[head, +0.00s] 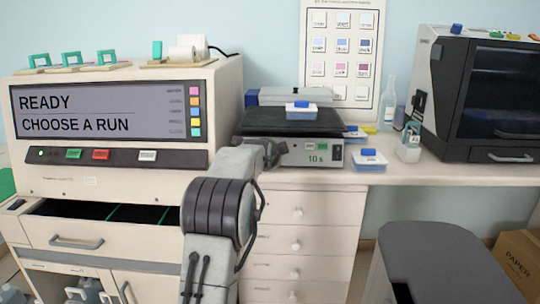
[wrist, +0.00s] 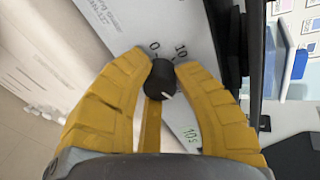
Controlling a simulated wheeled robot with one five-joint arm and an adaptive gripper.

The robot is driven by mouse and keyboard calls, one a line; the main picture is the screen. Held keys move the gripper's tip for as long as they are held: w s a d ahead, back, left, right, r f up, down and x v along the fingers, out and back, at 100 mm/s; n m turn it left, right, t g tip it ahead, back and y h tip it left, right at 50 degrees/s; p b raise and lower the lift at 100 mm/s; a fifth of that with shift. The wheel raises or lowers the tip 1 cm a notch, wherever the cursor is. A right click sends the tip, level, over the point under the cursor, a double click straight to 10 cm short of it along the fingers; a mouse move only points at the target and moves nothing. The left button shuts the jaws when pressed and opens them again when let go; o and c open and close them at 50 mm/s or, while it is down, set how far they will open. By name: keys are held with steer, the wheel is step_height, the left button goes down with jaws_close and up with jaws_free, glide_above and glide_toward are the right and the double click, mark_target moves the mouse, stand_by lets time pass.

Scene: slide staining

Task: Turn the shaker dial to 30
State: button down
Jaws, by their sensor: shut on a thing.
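The shaker (head: 318,153) stands on the bench with a dark platform on top; its front display reads 10 s. In the wrist view the black dial (wrist: 158,76) is on the shaker's pale front panel (wrist: 200,75), with the printed marks 0 and 10 beside it. A short white line shows at the dial's lower edge in the picture. My gripper (wrist: 162,70) is shut on the dial, with a yellow finger at each side. The other scale marks are hidden behind the fingers. In the head view my arm and gripper (head: 270,153) cover the dial.
A grey stool-like block (head: 440,250) stands front right.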

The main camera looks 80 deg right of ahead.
steer(key=shift+r, duration=0.1)
stand_by(0.3)
steer(key=c, duration=1.2)
jaws_free()
steer(key=shift+w+d, duration=0.1)
steer(key=v, duration=1.2)
